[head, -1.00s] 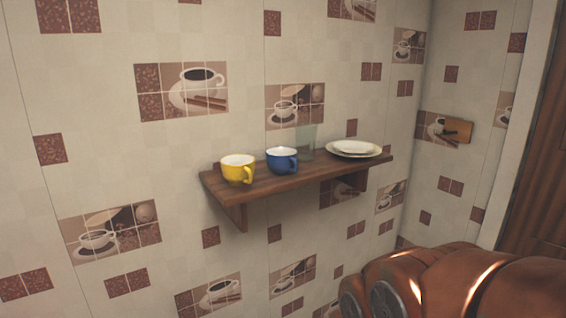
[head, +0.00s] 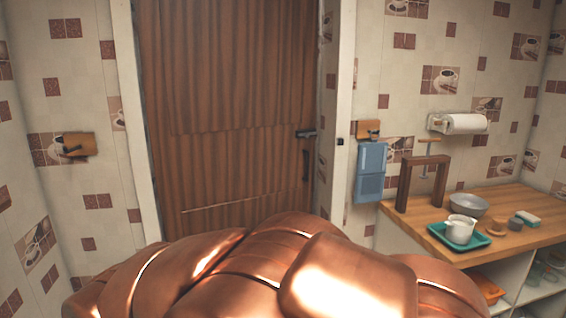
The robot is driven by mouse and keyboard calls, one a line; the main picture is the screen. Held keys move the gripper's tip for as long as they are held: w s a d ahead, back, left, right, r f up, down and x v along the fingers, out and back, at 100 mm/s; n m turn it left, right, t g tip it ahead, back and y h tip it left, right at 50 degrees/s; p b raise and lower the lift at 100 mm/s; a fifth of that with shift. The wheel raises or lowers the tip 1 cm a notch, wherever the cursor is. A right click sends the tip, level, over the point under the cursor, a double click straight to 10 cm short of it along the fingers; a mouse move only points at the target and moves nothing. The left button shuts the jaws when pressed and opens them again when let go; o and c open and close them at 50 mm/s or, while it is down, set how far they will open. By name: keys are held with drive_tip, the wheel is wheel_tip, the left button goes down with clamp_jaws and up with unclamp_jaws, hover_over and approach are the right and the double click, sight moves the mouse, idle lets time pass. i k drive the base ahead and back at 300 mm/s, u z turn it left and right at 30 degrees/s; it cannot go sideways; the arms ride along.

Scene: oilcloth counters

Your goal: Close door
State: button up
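The brown wooden door (head: 230,90) stands in a white frame (head: 345,75) in the middle left of the head view. A dark lever handle (head: 306,134) is near its right edge, with a dark vertical pull bar (head: 306,165) below. A narrow strip of tiled wall shows between the door's right edge and the frame, so the door looks slightly ajar. A small dark plate (head: 340,141) is on the right jamb. My copper arm fills the bottom of the view and hides the door's lower part. My gripper is not in view.
At right, a wooden counter (head: 535,205) holds a green tray (head: 440,240) with a white cup, a grey bowl (head: 468,205) and a dark wooden frame (head: 404,185). A blue item (head: 371,160) hangs beside the door frame. A wooden hook plate (head: 79,146) is on the left wall.

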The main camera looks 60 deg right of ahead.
sight(230, 87)
drive_tip(key=z, duration=2.25)
drive_tip(key=k, duration=0.55)
drive_tip(key=z, duration=0.55)
drive_tip(key=i, duration=0.95)
drive_tip(key=u, duration=1)
drive_tip(key=i, duration=1.15)
drive_tip(key=u, duration=0.7)
